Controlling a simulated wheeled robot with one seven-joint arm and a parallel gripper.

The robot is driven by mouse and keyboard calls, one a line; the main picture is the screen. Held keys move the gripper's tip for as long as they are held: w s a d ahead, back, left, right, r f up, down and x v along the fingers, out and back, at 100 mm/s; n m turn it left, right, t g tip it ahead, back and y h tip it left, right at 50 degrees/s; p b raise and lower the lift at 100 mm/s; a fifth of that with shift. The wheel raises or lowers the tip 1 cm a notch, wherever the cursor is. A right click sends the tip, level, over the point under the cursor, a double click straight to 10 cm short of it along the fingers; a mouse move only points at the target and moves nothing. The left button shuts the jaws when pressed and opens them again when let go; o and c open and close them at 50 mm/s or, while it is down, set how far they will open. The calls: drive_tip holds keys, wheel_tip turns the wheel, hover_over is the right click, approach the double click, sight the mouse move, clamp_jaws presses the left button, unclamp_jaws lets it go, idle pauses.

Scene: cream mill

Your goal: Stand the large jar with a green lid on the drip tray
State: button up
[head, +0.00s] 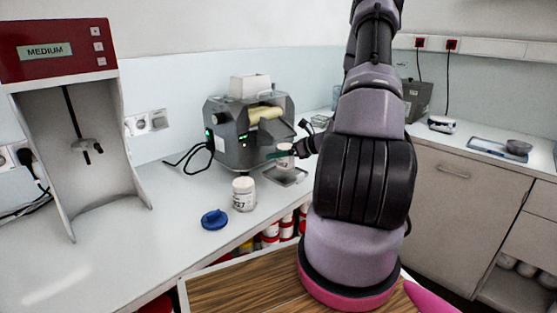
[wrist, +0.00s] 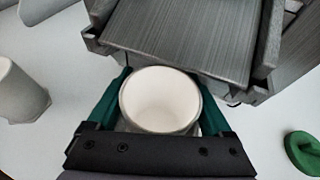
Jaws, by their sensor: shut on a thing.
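My gripper (head: 284,154) is shut on a white jar (head: 285,162), with its teal fingers on either side. In the wrist view the jar (wrist: 160,100) is upright and open, with its pale inside showing and no lid on it. A green lid (wrist: 303,152) lies apart on the counter at the right of the wrist view. The drip tray (head: 287,177) is a shallow grey tray in front of the mill. The jar is over the tray in the head view; I cannot tell whether its base touches it.
The grey mill (head: 247,130) stands close beside the jar. A second white jar (head: 243,194), marked 27, and a blue lid (head: 214,219) are on the counter in front. A red-topped machine (head: 57,50) stands at left. The front left counter is clear.

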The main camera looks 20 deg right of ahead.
drive_tip(key=shift+f, duration=1.4)
drive_tip(key=shift+f, duration=0.1)
drive_tip(key=o, duration=1.1)
